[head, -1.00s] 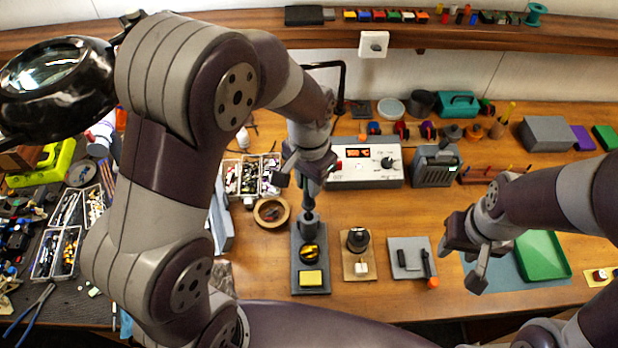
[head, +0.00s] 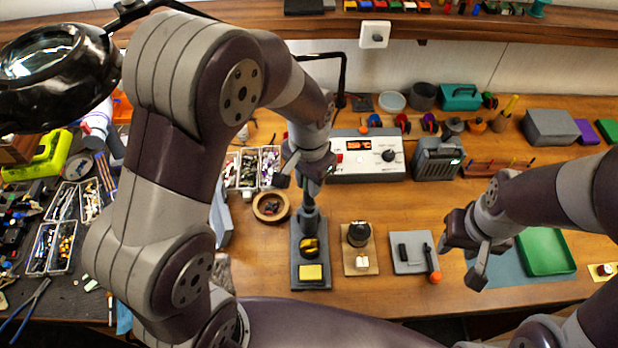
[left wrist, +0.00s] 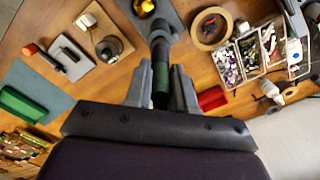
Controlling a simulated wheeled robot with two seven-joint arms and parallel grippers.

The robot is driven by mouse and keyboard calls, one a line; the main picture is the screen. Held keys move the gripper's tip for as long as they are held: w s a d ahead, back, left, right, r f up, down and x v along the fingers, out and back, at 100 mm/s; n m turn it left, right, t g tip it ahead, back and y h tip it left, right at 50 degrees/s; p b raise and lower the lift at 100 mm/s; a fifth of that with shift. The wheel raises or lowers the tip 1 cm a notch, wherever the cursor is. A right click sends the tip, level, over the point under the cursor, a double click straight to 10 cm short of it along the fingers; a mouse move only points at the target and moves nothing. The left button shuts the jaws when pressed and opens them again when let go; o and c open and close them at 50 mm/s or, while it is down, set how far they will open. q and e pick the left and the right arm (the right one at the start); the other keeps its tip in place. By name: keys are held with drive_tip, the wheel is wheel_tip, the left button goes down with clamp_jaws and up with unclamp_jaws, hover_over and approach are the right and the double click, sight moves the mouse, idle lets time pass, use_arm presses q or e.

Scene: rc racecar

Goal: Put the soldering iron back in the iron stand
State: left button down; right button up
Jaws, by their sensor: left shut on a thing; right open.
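My left gripper (head: 308,180) is shut on the soldering iron (head: 309,197), which hangs upright below it. In the left wrist view, the iron's dark and green handle (left wrist: 161,88) sits between the two grey fingers (left wrist: 160,92). The iron stand (head: 311,254) is a dark base with a raised holder (head: 309,222), a brass-coloured tip cleaner and a yellow sponge (head: 311,272). The iron's lower end lines up with the holder and appears to be inside its mouth; the tip is hidden. My right gripper (head: 469,252) is open and empty above the table at right.
The soldering station (head: 367,159) stands behind the stand. A round wooden dish (head: 270,207) lies left of it. A small wooden board (head: 359,249) and a grey pad (head: 412,253) lie to the right. A green tray (head: 546,252) is further right.

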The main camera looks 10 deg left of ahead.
use_arm(q)
drive_tip(key=shift+f+b, duration=0.6)
drive_tip(key=shift+f, duration=0.4)
drive_tip(key=shift+c, duration=2.4)
unclamp_jaws()
drive_tip(key=shift+r, duration=0.1)
wheel_tip(320, 180, up, 9)
drive_tip(key=p, duration=0.8)
